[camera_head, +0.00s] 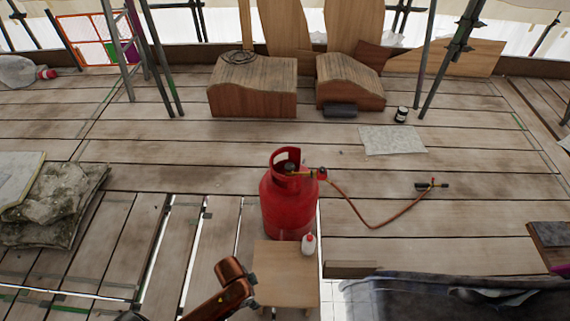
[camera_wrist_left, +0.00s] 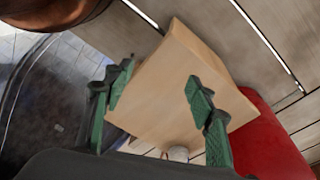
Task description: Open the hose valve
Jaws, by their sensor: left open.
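A red gas cylinder (camera_head: 288,208) stands upright at the middle of the deck in the head view. Brass and red fittings, apparently the hose valve (camera_head: 322,173), sit at the right of its collar, where an orange-red hose (camera_head: 368,222) starts. The valve's setting is too small to tell. My left gripper (camera_wrist_left: 158,88) is open and empty in the left wrist view, its green-padded fingers above a small wooden stool (camera_wrist_left: 165,105). Part of the red cylinder (camera_wrist_left: 270,140) shows at the right there; its valve is not visible. My right gripper is not in view.
A white bottle (camera_head: 309,244) with a red tip stands on the stool beside the cylinder. The hose ends at a torch (camera_head: 432,185) on the planks. Stone slabs (camera_head: 55,205) lie left; dark cloth (camera_head: 450,296) lies front right. Planks behind the cylinder are mostly clear.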

